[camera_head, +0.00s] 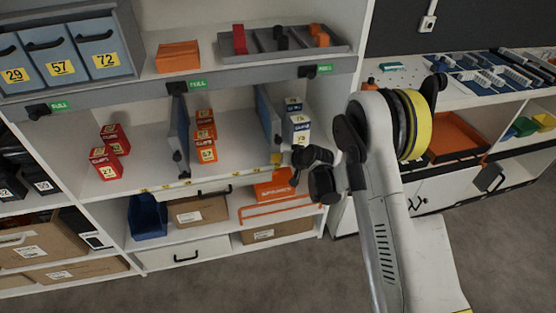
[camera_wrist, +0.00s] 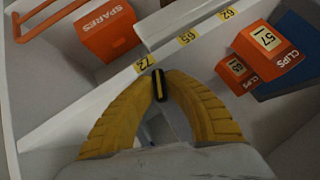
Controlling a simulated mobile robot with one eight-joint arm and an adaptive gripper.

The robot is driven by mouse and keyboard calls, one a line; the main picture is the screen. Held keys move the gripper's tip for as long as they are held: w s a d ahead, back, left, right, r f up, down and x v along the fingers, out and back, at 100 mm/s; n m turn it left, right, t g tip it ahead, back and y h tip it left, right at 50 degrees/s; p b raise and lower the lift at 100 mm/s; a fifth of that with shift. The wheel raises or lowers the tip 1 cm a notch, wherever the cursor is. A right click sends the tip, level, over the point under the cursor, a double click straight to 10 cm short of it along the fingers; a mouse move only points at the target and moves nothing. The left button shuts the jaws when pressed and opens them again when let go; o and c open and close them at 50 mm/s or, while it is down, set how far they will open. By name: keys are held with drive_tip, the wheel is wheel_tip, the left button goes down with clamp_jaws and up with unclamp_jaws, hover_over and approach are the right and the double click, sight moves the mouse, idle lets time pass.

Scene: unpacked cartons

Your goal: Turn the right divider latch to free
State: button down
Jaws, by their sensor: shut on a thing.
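The right divider (camera_head: 266,110) is a blue-grey upright panel on the middle shelf. Its latch (camera_wrist: 159,86) is a small black knob with a yellow stripe, seen in the wrist view near the shelf's front edge. My gripper (camera_wrist: 160,78) has its two yellow fingers shut on this latch, one on each side. In the head view my gripper (camera_head: 278,159) is at the front lower end of the right divider, and the latch is hidden there. The left divider (camera_head: 180,125) stands further left, with its own dark latch (camera_head: 178,156) at its front edge.
Red-orange clip boxes (camera_head: 205,136) stand between the dividers; blue-and-white boxes (camera_head: 298,124) stand right of the right divider. An orange spares box (camera_head: 273,188) and an orange rail (camera_head: 262,212) are below my gripper. Open floor (camera_head: 250,275) lies in front.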

drive_tip(key=n+h, duration=0.2)
drive_tip(key=h, duration=0.1)
drive_tip(key=shift+t+h+b, duration=0.3)
drive_tip(key=shift+t+b, duration=0.05)
drive_tip(key=shift+t, duration=0.05)
idle(0.5)
drive_tip(key=c, duration=1.7)
unclamp_jaws()
drive_tip(key=v, duration=1.2)
drive_tip(key=shift+a, duration=0.1)
